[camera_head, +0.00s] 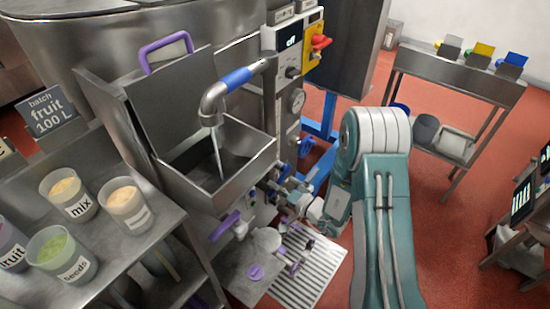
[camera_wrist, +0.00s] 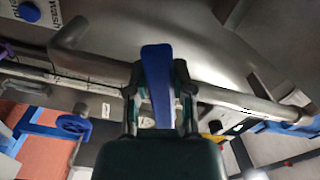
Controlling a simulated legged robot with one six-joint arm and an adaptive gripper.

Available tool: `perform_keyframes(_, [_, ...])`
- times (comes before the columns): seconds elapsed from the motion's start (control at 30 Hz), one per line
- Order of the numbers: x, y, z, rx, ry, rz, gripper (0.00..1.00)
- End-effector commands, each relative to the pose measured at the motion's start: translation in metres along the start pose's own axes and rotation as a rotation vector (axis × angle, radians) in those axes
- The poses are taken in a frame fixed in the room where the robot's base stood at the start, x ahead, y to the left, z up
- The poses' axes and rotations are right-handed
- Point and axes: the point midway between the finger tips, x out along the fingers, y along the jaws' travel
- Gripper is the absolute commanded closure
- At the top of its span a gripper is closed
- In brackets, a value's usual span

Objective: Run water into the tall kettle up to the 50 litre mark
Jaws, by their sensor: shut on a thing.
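A large round steel vessel (camera_head: 165,48) fills the upper left of the head view; I cannot tell whether it is the tall kettle, and no litre mark is readable. A bent spout (camera_head: 214,100) with a blue sleeve lets a stream of water (camera_head: 217,153) fall into an open steel box (camera_head: 181,188) in front of it. In the wrist view my gripper (camera_wrist: 158,100) is shut on an upright blue lever (camera_wrist: 157,72) at a steel pipe (camera_wrist: 225,98). In the head view my gripper (camera_head: 303,203) is low beside the pipework, its fingertips hard to make out.
A control panel (camera_head: 293,48) with a small display and a red knob (camera_head: 321,42) stands above the pipework. Cups (camera_head: 126,205) stand on a shelf at left. A drain grate (camera_head: 309,268) lies below. A steel table (camera_head: 455,77) stands at right, with open red floor before it.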

Motion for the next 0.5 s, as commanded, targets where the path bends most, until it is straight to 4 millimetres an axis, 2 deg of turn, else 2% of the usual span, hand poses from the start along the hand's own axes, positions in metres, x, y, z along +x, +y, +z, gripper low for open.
perform_keyframes(0.5, [0.000,-0.019,-0.002,0.297,0.000,0.000,1.00])
